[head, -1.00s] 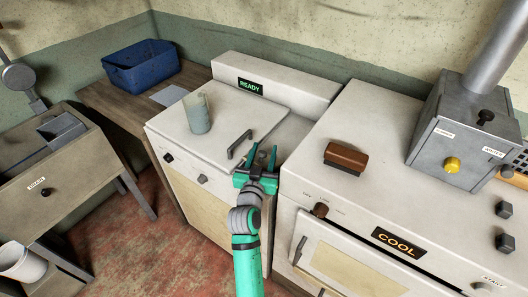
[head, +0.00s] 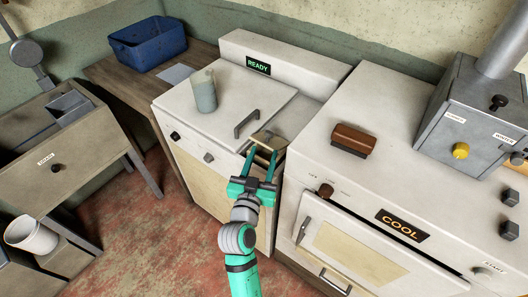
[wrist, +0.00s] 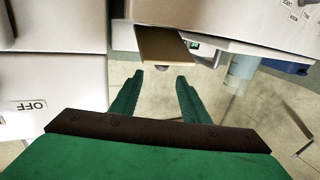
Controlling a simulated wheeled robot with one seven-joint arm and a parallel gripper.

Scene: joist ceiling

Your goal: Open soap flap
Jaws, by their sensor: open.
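The soap flap (head: 268,140) is a small tan panel on the pale machine's top, to the right of the black lid handle (head: 247,124). It looks tilted up. My gripper (head: 260,156) is open just in front of it, and its fingertips overlap the flap's near side, so contact is unclear. In the wrist view the tan flap (wrist: 165,46) with a small knob on its edge lies beyond my gripper (wrist: 159,73). The two green fingers are apart with nothing between them.
A grey cup (head: 204,90) stands on the machine lid, and the lit READY sign (head: 258,66) is behind. A brown-handled brush (head: 353,139) lies on the stove (head: 330,95) to the right. A blue basin (head: 150,43) sits on the wooden counter.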

